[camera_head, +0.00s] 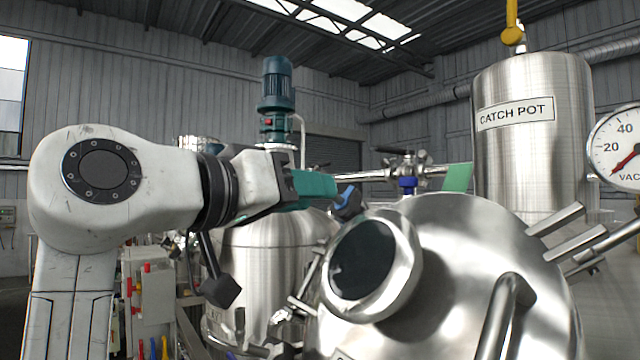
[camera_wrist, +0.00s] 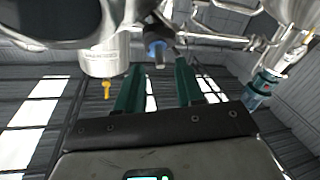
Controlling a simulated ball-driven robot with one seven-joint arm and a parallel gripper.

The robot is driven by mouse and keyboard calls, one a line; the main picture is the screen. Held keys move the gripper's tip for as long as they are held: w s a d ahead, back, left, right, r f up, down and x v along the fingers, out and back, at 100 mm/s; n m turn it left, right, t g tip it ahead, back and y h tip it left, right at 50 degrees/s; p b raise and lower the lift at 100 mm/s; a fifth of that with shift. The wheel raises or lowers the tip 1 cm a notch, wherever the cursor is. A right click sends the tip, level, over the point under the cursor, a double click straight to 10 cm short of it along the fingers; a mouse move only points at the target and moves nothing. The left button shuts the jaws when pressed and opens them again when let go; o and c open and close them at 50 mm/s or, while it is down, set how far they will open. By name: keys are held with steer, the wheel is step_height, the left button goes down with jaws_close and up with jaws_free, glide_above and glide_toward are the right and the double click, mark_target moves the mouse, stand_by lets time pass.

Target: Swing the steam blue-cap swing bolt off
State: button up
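A blue-capped bolt (camera_head: 348,203) stands by the rim of the steel vessel, just left of and above its round sight glass. In the wrist view the blue cap (camera_wrist: 156,48) shows just beyond the fingertips, between the lines of the two fingers. My gripper (camera_head: 328,187) reaches in from the left with its teal fingers close to the cap. In the wrist view my gripper (camera_wrist: 158,68) is open, with a clear gap between the fingers and nothing held. The lower part of the bolt and any steam label are hidden or too small to read.
The domed steel vessel (camera_head: 470,260) with its sight glass (camera_head: 362,259) fills the front right. A catch pot (camera_head: 530,125) and a vacuum gauge (camera_head: 618,150) stand behind at right. A pipe with a blue-marked valve (camera_head: 407,184) runs behind. Another tank (camera_head: 262,265) stands beyond my arm.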

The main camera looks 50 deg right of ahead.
steer(key=shift+d, duration=1.35)
jaws_close()
steer(key=shift+w+p, duration=0.1)
steer(key=shift+p, duration=0.2)
